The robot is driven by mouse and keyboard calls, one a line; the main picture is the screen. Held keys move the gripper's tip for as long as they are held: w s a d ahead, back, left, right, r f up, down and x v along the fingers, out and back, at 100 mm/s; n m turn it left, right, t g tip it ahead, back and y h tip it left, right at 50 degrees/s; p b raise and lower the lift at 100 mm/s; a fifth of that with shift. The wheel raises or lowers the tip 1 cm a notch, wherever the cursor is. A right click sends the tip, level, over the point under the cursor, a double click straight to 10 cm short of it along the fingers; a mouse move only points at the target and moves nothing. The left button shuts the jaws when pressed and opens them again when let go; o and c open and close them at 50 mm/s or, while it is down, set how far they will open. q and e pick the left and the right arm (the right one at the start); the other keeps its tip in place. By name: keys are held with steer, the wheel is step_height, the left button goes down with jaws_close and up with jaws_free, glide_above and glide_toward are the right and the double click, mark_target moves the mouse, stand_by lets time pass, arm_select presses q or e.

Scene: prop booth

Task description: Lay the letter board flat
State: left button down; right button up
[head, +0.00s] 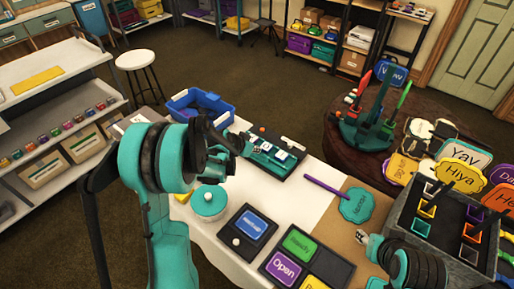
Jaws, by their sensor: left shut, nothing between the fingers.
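What looks like the letter board (291,165), a dark board with a teal strip and small white tiles, lies on the white-covered table behind the front signs. It appears flat or nearly so. My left gripper (236,149) is shut and empty at the board's left end. I cannot tell whether it touches the board, and it hides part of that end. My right gripper (364,239) is low at the right, by the brown part of the table, apart from the board. Its fingers are too small to read.
A blue bin (202,104) stands behind my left arm. A teal round tin (209,203), dark sign frames (284,262), a purple-handled teal paddle (357,205) and a grey crate (400,195) are on the table. White table surface is free right of the board.

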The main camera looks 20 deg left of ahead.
arm_select(q)
steer(key=shift+s+f, duration=0.2)
steer(key=shift+f, duration=0.1)
stand_by(0.5)
steer(key=p+v, duration=0.5)
steer(key=v, duration=0.6)
steer(key=shift+s+a, duration=0.2)
steer(key=shift+s, duration=0.2)
